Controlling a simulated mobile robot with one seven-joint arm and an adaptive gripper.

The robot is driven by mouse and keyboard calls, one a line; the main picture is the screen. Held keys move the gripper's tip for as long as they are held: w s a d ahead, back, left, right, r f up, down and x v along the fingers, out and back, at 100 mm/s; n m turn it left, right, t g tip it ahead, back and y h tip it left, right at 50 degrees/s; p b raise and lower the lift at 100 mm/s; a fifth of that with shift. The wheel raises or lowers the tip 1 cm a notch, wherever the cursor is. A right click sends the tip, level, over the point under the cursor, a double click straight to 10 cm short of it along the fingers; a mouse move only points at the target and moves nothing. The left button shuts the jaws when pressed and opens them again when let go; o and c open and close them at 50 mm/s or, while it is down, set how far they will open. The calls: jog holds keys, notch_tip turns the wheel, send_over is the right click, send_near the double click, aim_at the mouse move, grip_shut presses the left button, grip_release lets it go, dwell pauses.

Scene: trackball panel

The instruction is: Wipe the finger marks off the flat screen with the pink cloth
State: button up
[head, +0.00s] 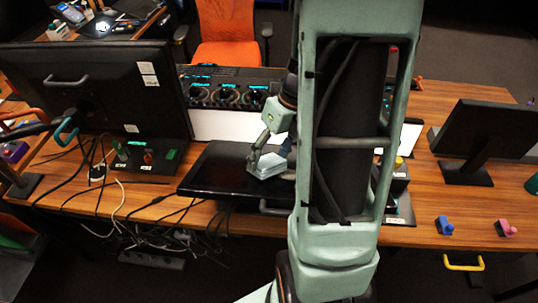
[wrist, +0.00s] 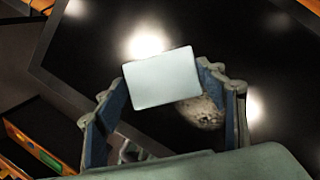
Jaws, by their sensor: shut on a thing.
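The flat screen (head: 215,172) is a glossy black panel lying on the desk, and it fills much of the wrist view (wrist: 95,50). A greyish mottled smudge (wrist: 203,114) shows on it, partly behind the held block. My gripper (head: 268,158) is over the screen, shut on a pale blue-white block (head: 267,166), which also shows between the blue finger pads in the wrist view (wrist: 162,78). I cannot tell whether the block touches the screen. No pink cloth is clearly seen; a small pink object (head: 506,229) sits at the desk's right front.
A large monitor (head: 95,85) stands left and a smaller one (head: 490,135) right. A blue object (head: 443,226) sits near the pink one. A dial panel (head: 228,94) is behind the screen. Loose cables (head: 125,195) lie left. My arm hides the desk's middle right.

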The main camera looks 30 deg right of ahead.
jog(key=shift+s+f, duration=0.1)
jog(key=shift+f, duration=0.25)
jog(key=shift+s+d+r+p, duration=0.1)
jog(key=shift+s+d+p, duration=0.1)
jog(key=shift+s+d, duration=0.3)
jog(key=shift+s+d+r+p, duration=0.15)
jog(key=shift+s+d, duration=0.1)
jog(key=shift+d, duration=0.35)
jog(key=shift+s+d+f+p, duration=0.15)
jog(key=shift+s+d, duration=0.5)
jog(key=shift+d, duration=0.25)
jog(key=shift+s+d+f+p, duration=0.1)
jog(key=shift+s+d+p, duration=0.05)
jog(key=shift+s+d, duration=0.6)
jog(key=shift+s+d+p, duration=0.25)
jog(key=shift+s+d, duration=0.2)
jog(key=shift+d, duration=0.35)
jog(key=shift+s+d+p, duration=0.25)
jog(key=shift+s+d, duration=0.2)
jog(key=shift+d, duration=0.35)
jog(key=shift+a, duration=0.1)
